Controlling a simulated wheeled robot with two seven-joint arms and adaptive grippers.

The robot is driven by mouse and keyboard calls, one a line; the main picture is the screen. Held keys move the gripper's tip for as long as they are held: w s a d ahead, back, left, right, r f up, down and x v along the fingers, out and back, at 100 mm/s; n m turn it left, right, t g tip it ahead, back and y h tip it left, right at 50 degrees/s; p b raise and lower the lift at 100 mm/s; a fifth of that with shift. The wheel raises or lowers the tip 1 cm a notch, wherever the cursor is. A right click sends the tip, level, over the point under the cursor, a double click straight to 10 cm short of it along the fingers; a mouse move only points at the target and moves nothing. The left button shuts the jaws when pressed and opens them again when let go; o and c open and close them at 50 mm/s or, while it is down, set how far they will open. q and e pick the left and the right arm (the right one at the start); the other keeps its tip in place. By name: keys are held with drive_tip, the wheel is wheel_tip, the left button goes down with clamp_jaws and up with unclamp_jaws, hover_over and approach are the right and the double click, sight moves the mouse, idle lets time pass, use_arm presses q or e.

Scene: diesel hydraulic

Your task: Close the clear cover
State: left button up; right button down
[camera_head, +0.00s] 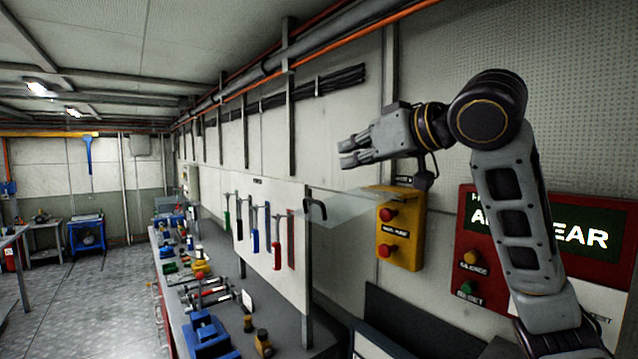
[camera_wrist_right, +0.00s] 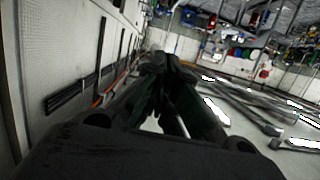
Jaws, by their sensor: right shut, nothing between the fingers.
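The clear cover (camera_head: 345,204) is a see-through panel that stands out to the left from the top of a yellow box (camera_head: 404,251) with two red buttons. It is open, and the front of the box is bare. A dark curved handle shape (camera_head: 315,208) shows at its left end; I cannot tell whether it belongs to the cover. My right gripper (camera_head: 343,153) is shut and empty, above the cover and apart from it, pointing left. Its fingers also show in the right wrist view (camera_wrist_right: 168,75), where I cannot make out the cover. My left gripper is not in view.
A red panel (camera_head: 480,222) with yellow and green buttons is on the wall, partly behind my right arm. A tool board (camera_head: 262,226) and a cluttered workbench (camera_head: 235,300) stand to the left. Pipes (camera_head: 330,38) run above.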

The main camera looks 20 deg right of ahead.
drive_tip(key=p+x, duration=0.3)
drive_tip(key=x, duration=0.7)
drive_tip(key=shift+w+a+f, duration=0.1)
drive_tip(key=shift+w+f, duration=0.05)
drive_tip(key=shift+f, duration=1.85)
drive_tip(key=shift+f, duration=0.2)
